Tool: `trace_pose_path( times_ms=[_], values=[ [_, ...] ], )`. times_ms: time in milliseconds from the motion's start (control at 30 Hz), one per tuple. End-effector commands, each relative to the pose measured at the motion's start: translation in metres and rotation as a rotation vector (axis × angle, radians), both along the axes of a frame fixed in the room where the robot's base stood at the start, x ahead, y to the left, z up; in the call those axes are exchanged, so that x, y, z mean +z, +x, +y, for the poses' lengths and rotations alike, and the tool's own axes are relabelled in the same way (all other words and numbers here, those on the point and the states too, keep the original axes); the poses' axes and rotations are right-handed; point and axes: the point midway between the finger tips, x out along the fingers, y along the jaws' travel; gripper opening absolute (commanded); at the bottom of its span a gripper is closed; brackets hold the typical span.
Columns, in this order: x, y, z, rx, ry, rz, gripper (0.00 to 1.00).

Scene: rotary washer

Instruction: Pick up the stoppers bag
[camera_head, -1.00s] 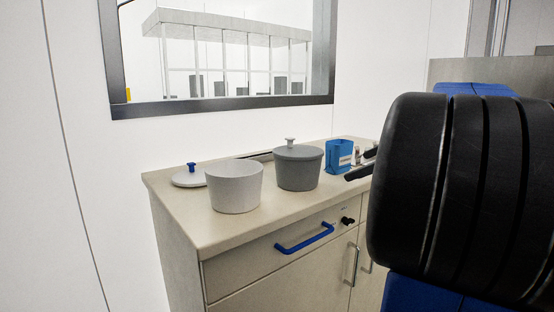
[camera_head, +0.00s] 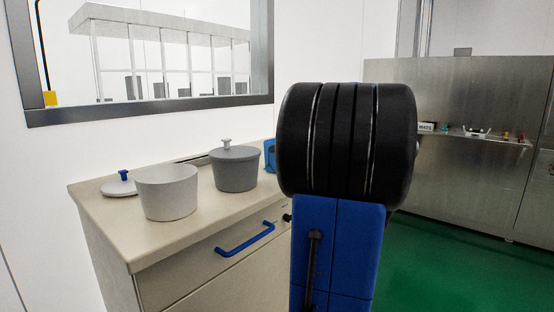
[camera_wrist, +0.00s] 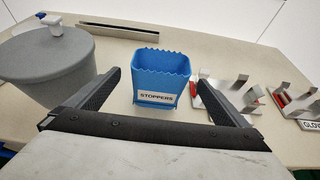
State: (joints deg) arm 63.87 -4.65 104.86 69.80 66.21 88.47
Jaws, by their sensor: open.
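The stoppers bag (camera_wrist: 158,74) is a blue, open-topped bag with a jagged upper edge and a white label reading STOPPERS. In the wrist view it stands upright on the beige counter, ahead of my gripper and between the lines of its two fingers. My gripper (camera_wrist: 158,103) is open and empty, with one finger to the left of the bag and one to the right. I cannot tell whether the fingers reach alongside it. In the head view only a blue edge of the bag (camera_head: 269,156) shows, the rest hidden behind my arm.
A grey lidded pot (camera_head: 235,170) stands close left of the bag; it also shows in the wrist view (camera_wrist: 48,68). A light open pot (camera_head: 167,195) and its lid (camera_head: 119,185) are farther left. Metal holders (camera_wrist: 230,98) stand close right of the bag. A window (camera_head: 165,50) is behind.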

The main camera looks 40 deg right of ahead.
Motion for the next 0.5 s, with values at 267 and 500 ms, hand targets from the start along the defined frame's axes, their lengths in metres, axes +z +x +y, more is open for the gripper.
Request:
trace_pose_path(
  times_ms=[267,500],
  values=[
    [-0.016,0.037,0.004,0.002,0.0,0.0,0.99],
    [-0.02,0.047,0.004,0.001,-0.001,0.0,0.99]
  ],
)
